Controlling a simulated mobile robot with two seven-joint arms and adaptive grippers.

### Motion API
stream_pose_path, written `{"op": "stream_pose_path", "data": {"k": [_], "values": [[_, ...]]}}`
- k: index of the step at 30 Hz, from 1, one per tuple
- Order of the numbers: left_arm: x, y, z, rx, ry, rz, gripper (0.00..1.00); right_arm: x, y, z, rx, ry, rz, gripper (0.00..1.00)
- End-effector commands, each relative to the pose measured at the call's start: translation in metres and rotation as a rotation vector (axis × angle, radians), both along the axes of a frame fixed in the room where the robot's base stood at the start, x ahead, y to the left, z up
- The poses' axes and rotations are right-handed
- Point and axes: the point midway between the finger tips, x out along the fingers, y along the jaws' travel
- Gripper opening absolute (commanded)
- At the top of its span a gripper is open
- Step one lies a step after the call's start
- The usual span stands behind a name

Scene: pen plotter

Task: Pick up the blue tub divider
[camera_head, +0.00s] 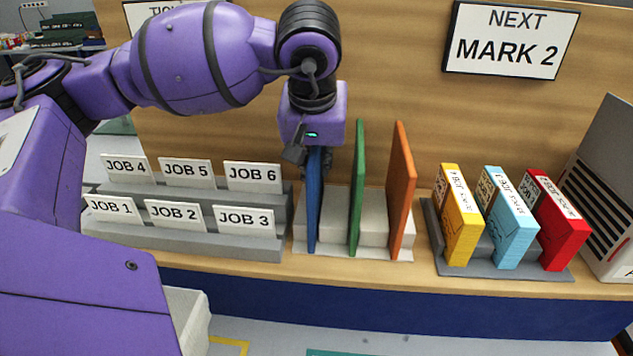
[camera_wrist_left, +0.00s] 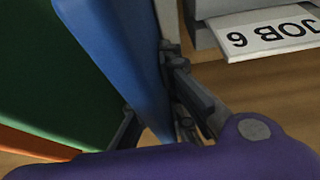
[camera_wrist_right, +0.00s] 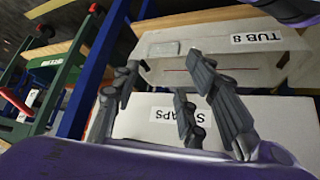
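The blue tub divider (camera_head: 313,205) stands upright in a pale rack, the leftmost of three dividers. My left gripper (camera_head: 311,165) is over its upper part from above, with fingers on either side. In the left wrist view the blue divider (camera_wrist_left: 118,45) passes between the fingers (camera_wrist_left: 150,100). The finger on the right appears to touch it. Whether the other finger touches is unclear. The divider's foot appears still down in the rack. My right gripper (camera_wrist_right: 165,90) is open and empty, away from the dividers.
A green divider (camera_head: 357,190) and an orange divider (camera_head: 401,190) stand close to the right of the blue one. Job cards (camera_head: 252,177) sit on a stepped stand to the left. Yellow (camera_head: 460,220), light-blue (camera_head: 508,220) and red boxes (camera_head: 553,222) stand farther right.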

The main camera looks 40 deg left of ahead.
Motion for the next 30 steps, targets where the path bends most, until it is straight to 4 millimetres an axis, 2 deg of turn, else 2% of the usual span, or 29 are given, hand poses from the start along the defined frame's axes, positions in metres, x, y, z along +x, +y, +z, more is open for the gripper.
{"op": "stream_pose_path", "data": {"k": [11,17,21,30], "values": [[0.000,0.000,0.002,0.000,-0.001,0.000,0.00,0.009,0.001,0.003,0.002,-0.016,0.004,0.40],[0.001,0.000,0.016,-0.001,-0.005,0.000,0.00,0.013,0.002,0.007,0.002,-0.023,0.004,0.40],[0.001,0.000,0.039,-0.002,-0.005,-0.001,0.00,0.013,0.002,0.007,0.002,-0.023,0.003,0.40],[-0.043,-0.014,0.093,0.000,-0.007,-0.002,0.00,0.006,0.000,0.007,0.000,-0.012,0.000,0.40]]}}
